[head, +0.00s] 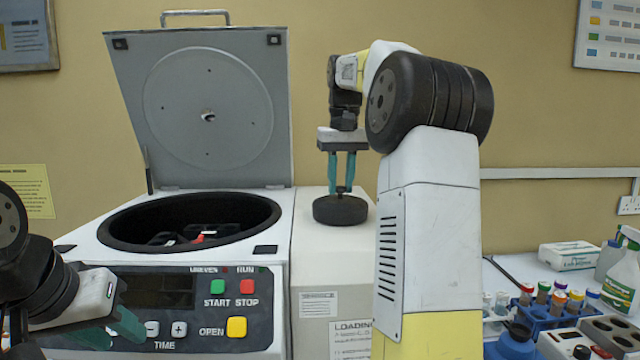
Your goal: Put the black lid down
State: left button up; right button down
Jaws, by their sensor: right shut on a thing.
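The black lid (340,211) is a round dark disc with a small knob on top. It is at the top of the pale box to the right of the centrifuge. My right gripper (342,188) points straight down over it, its teal fingers shut on the lid's knob. I cannot tell whether the lid's underside touches the box top (311,213). My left gripper (112,332) is at the lower left, in front of the centrifuge panel. Its teal fingers look apart and empty, partly cut off by its own body.
The centrifuge (185,265) stands open, its grey lid (205,105) raised and its black bowl (125,232) showing. At the right are a blue tube rack (540,312), a blue bottle (512,342), a spray bottle (622,275) and a white carton (568,256). My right arm hides the middle.

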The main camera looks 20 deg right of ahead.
aim_at(343, 189)
jog(key=shift+f, duration=0.2)
jog(key=c, duration=1.1)
grip_release()
jog(key=shift+f, duration=0.1)
jog(key=shift+c, duration=0.2)
notch_tip(343, 189, up, 12)
jog(key=s, duration=0.1)
jog(key=shift+s, duration=0.25)
jog(key=shift+s, duration=0.1)
